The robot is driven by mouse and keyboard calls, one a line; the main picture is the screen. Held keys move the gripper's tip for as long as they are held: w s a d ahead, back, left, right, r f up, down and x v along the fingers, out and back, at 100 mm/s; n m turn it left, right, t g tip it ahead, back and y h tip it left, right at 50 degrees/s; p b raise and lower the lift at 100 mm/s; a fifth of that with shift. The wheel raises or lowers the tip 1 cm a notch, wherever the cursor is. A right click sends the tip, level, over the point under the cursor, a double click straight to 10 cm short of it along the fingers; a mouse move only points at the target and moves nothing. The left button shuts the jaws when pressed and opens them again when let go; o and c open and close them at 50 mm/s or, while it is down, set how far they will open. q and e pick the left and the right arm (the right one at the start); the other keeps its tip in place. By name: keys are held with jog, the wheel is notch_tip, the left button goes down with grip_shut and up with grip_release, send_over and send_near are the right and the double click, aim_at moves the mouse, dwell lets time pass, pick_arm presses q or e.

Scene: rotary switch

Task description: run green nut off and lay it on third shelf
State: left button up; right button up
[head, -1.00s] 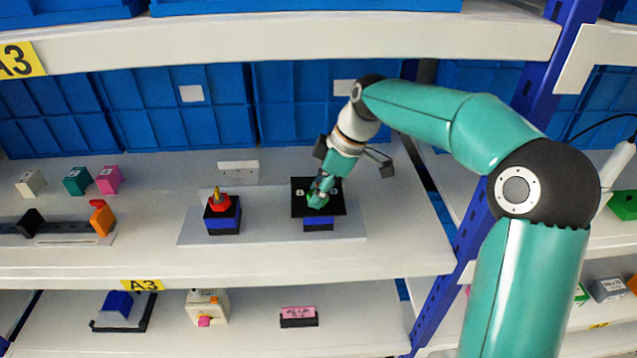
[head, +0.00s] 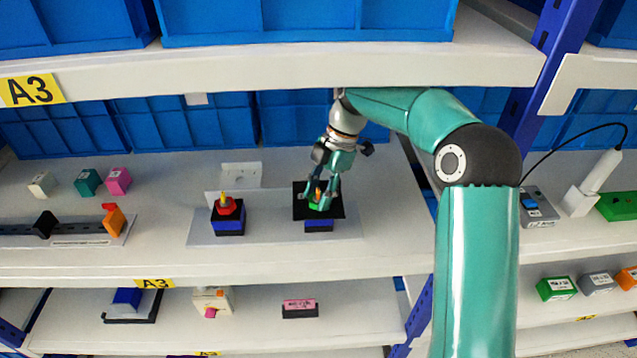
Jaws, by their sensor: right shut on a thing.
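The green nut (head: 317,204) is at the black square plate (head: 334,213) on its blue base, on the shelf with the A3 label. My right gripper (head: 322,203) comes down from above and is shut on the green nut. The fingers hide part of the nut, so I cannot tell how far up its bolt it sits. A red nut (head: 226,206) sits on a similar black and blue block to the left. The third shelf cannot be singled out for certain. My left gripper is not in view.
Small white, teal (head: 87,182) and pink cubes stand at the left, behind a dark rail with an orange block (head: 114,220). A lower shelf (head: 255,330) holds a few small items with bare room between them. Blue bins (head: 190,125) line the back. A blue upright (head: 540,75) stands right of my arm.

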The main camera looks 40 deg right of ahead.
jog(key=shift+w+n+g+b, duration=0.1)
jog(key=shift+n+g+b, duration=0.4)
jog(key=shift+n, duration=0.5)
jog(key=n+g, duration=0.1)
jog(key=n, duration=0.2)
jog(key=shift+n+h, duration=0.3)
jog(key=o, duration=1.2)
jog(key=shift+c, duration=0.2)
